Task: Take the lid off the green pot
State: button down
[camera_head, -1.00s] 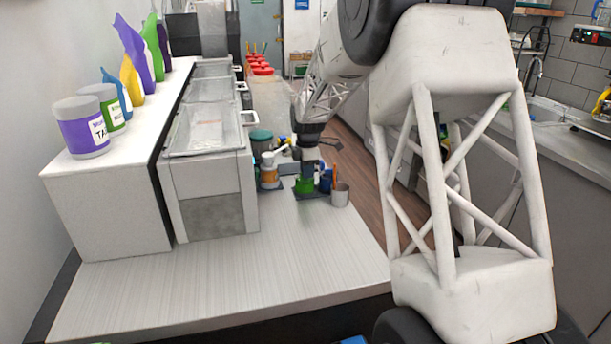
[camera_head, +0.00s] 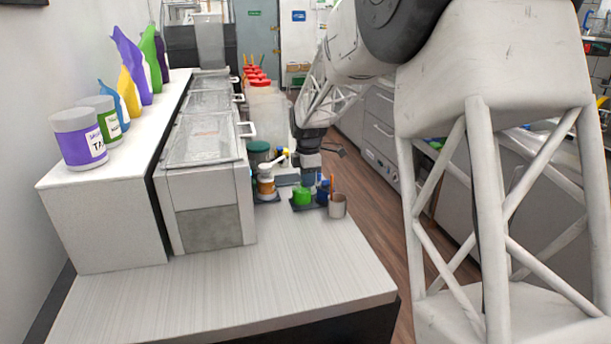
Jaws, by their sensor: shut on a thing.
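The green pot (camera_head: 302,196) stands upright on a dark pad near the right edge of the counter. My gripper (camera_head: 309,176) points down just behind and slightly right of the pot in the picture. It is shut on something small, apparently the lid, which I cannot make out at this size. The fingertips are partly hidden behind the pots. I cannot tell how far the gripper is above the pad.
A blue pot (camera_head: 322,193) and a grey cup (camera_head: 338,206) with a stick stand close to the right. An orange-and-white jar (camera_head: 266,186) and a dark green-lidded container (camera_head: 259,153) stand to the left. The front counter (camera_head: 240,290) is clear.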

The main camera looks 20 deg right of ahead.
jog(key=s+r, duration=0.1)
jog(key=s, duration=0.9)
jog(key=shift+s+a, duration=0.15)
jog(key=shift+a, duration=0.2)
dwell(0.3)
jog(key=s+a+f, duration=0.1)
jog(key=a, duration=0.1)
jog(key=a+f, duration=0.2)
jog(key=s+a+f, duration=0.1)
jog(key=a+f, duration=0.1)
jog(key=a, duration=0.1)
jog(key=shift+s+f, duration=0.15)
jog(key=shift+s, duration=0.2)
jog(key=shift+w, duration=0.1)
send_over(280, 212)
jog(key=shift+d+f, duration=0.1)
jog(key=shift+f, duration=0.65)
dwell(0.4)
jog(key=shift+f, duration=1.75)
